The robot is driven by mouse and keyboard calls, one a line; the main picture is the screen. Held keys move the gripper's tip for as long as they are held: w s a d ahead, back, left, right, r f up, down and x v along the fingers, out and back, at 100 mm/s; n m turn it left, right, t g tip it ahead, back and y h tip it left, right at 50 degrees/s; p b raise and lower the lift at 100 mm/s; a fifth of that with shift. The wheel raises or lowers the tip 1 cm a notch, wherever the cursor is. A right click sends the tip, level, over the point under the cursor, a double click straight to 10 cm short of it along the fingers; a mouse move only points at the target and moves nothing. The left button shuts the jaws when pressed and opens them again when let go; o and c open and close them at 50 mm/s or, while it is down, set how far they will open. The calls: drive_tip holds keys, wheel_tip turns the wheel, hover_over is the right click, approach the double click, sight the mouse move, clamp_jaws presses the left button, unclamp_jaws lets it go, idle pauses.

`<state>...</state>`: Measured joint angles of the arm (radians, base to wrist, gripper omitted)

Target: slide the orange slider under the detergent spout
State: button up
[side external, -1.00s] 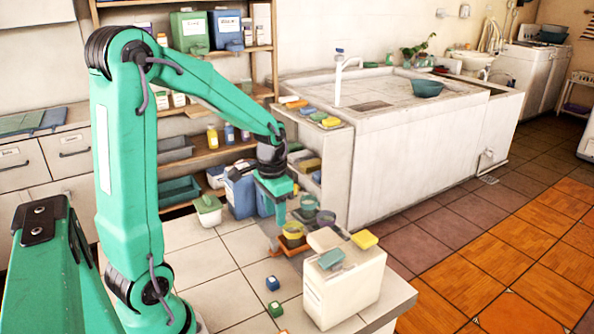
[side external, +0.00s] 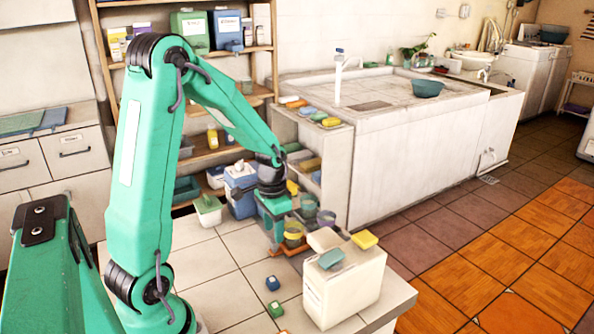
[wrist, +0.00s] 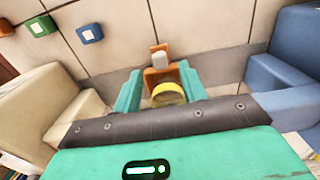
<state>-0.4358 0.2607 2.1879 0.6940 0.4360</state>
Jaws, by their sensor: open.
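The orange slider (side external: 290,253) lies on the tiled counter and carries a yellow cup (side external: 293,238). In the wrist view the slider (wrist: 152,76) and the yellow cup (wrist: 169,94) show between the two teal fingers. My gripper (side external: 273,236) is open and low at the slider; in the wrist view, my gripper (wrist: 158,92) has one finger on each side of it. Whether the fingers touch the slider cannot be told. I cannot make out the detergent spout.
A cream container (side external: 343,285) stands right of the slider, with sponges on top. A blue container (side external: 240,190) stands behind on the left. Grey cups (side external: 326,218) are close behind the slider. Small blue (side external: 272,283) and green (side external: 276,309) blocks lie in front on open tiles.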

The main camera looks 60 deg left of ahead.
drive_tip(key=shift+f, duration=1.75)
clamp_jaws()
